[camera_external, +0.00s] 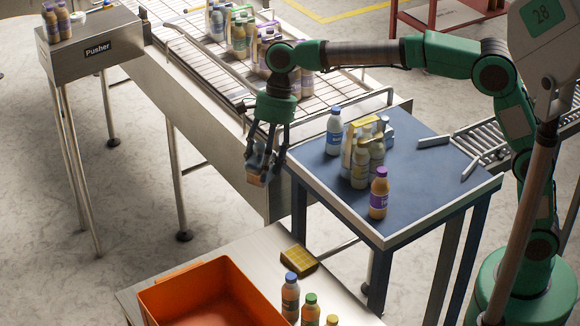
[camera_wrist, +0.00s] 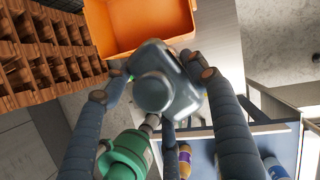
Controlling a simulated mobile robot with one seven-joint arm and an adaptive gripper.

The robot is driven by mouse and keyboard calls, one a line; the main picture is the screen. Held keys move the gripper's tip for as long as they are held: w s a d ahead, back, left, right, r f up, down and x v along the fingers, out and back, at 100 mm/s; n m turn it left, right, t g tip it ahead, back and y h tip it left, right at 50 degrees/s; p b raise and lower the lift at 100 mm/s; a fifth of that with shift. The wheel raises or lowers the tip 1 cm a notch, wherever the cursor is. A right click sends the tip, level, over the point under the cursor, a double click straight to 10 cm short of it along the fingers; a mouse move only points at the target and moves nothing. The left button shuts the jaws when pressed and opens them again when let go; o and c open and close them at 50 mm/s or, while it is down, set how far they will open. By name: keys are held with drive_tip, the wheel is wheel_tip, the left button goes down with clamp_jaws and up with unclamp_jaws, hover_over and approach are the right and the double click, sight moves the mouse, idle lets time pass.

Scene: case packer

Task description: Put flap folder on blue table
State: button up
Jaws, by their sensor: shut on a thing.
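My gripper (camera_external: 262,165) hangs in the air just left of the blue table (camera_external: 328,180), in front of the conveyor's side. It is shut on a small grey, blocky thing, which I take to be the flap folder (camera_wrist: 168,78); it fills the middle of the wrist view between my fingers. In the external view my fingers partly hide it. The blue table bears a blue-capped white bottle (camera_external: 334,132), a group of bottles in a carrier (camera_external: 362,160) and a purple-capped bottle (camera_external: 379,193). Part of the table shows in the wrist view (camera_wrist: 290,140).
A steel table below holds an orange crate (camera_external: 238,270), a yellow block (camera_external: 298,260) and several bottles (camera_external: 290,296). The conveyor (camera_external: 180,50) with bottles runs behind my gripper. The blue table's front left is clear. A roller track (camera_external: 490,135) meets its right side.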

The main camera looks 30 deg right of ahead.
drive_tip(key=v, duration=0.3)
drive_tip(key=shift+s+a, duration=0.15)
drive_tip(key=shift+a, duration=0.15)
drive_tip(key=w+d+r+m+t+p, duration=0.1)
drive_tip(key=w+d+p, duration=0.15)
drive_tip(key=d, duration=1.25)
drive_tip(key=w+d+m+p, duration=0.2)
drive_tip(key=w+d, duration=0.2)
drive_tip(key=d, duration=1)
drive_tip(key=s+d+f+m+t+p, duration=0.15)
drive_tip(key=s+d, duration=0.25)
drive_tip(key=d, duration=0.9)
drive_tip(key=s+d+m+g+p, duration=0.1)
drive_tip(key=s+d+p, duration=0.2)
drive_tip(key=d, duration=1)
wheel_tip(320, 180, down, 18)
drive_tip(key=shift+s+r+b, duration=0.15)
drive_tip(key=shift+s+b, duration=0.05)
drive_tip(key=shift+b, duration=0.1)
drive_tip(key=shift+t, duration=0.25)
drive_tip(key=shift+f, duration=3.15)
